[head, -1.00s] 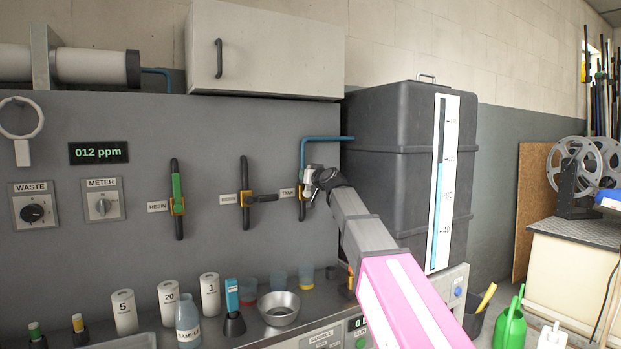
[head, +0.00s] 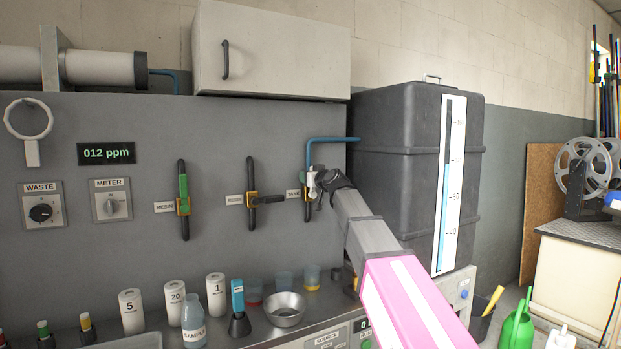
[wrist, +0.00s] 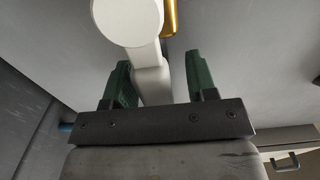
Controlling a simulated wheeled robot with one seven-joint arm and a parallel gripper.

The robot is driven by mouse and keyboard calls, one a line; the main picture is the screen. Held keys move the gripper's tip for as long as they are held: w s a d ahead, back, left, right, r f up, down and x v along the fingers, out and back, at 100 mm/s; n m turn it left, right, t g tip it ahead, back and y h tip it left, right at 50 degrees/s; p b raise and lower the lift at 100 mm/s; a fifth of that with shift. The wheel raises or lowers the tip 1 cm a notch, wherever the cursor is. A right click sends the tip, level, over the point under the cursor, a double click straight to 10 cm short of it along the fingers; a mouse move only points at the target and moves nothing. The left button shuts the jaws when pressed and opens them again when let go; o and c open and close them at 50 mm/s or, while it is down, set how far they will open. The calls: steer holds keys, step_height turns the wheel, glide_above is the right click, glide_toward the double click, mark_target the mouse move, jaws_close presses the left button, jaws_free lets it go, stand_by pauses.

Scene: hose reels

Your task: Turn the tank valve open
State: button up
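The tank valve (head: 307,212), with a dark upright bar and an orange body, is on the grey panel beside its TANK label (head: 293,194). My gripper (head: 322,182) is at this valve and hides part of it. In the wrist view, my gripper's green finger pads (wrist: 160,80) stand apart on both sides of a pale lever (wrist: 150,75) with a round end. The lever is nearer the left pad, and a gap shows at the right pad. I cannot tell whether the left pad touches it. An orange part (wrist: 169,18) shows behind the lever.
Left of the tank valve are a middle valve (head: 251,199) with its lever sideways and the resin valve (head: 183,205) with a green upright lever. The large dark tank (head: 395,150) stands close on the right. Bottles and a metal bowl (head: 284,310) crowd the counter below.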

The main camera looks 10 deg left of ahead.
steer(key=shift+s, duration=0.1)
steer(key=v, duration=1)
steer(key=shift+s+d, duration=0.25)
